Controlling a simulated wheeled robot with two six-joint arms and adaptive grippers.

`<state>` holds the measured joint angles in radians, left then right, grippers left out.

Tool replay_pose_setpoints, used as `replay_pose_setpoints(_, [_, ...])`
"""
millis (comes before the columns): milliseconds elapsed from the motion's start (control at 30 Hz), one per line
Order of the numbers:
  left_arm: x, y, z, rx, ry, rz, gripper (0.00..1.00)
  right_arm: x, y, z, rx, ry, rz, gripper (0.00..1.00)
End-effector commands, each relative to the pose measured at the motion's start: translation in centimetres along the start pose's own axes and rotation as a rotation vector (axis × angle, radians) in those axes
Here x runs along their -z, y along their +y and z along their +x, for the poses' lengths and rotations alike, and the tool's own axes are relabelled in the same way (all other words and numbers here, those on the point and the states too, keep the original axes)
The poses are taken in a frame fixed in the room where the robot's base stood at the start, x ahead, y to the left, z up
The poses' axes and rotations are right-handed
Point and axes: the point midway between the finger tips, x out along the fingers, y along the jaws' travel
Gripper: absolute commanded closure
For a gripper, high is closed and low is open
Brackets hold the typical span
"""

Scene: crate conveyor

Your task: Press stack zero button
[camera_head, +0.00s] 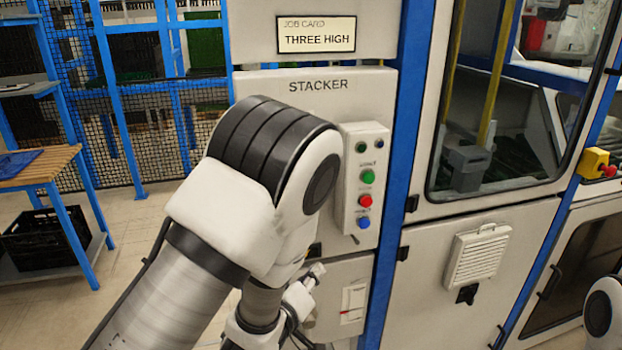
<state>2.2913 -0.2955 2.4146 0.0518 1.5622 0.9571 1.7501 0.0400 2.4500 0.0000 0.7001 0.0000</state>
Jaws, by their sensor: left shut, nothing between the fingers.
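The STACKER control box (349,180) is a pale upright panel on the machine front. It carries a green button (368,177), a red button (365,201) and a blue button (364,222), one above the other. Their small labels are too blurred to read, so I cannot tell which is stack zero. My left arm is bent in front of the machine, left of the box. My left gripper (314,274) is partly hidden behind my arm, below and left of the buttons. It is shut and empty, apart from the buttons. My right gripper is out of view.
A job card (317,36) above reads THREE HIGH. A blue post (391,150) stands right of the box, beside a windowed machine door (440,215). A wooden-topped table (40,167) stands at the left. A yellow box with a red knob (594,163) is at the right.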

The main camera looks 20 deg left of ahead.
Motion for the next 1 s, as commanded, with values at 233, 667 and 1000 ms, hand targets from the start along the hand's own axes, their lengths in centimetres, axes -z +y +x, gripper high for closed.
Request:
replay_pose_setpoints(233, [5.6, 7.9, -0.5, -0.186, 0.1, -0.091, 1.0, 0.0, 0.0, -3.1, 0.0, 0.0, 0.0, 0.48])
replay_pose_setpoints(667, [5.9, 8.2, -0.3, -0.201, 0.106, -0.095, 1.0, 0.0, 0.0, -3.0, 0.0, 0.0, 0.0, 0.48])
replay_pose_setpoints(1000, [8.2, 6.3, 2.6, -0.195, 0.108, -0.101, 1.0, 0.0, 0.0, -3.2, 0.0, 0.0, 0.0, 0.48])
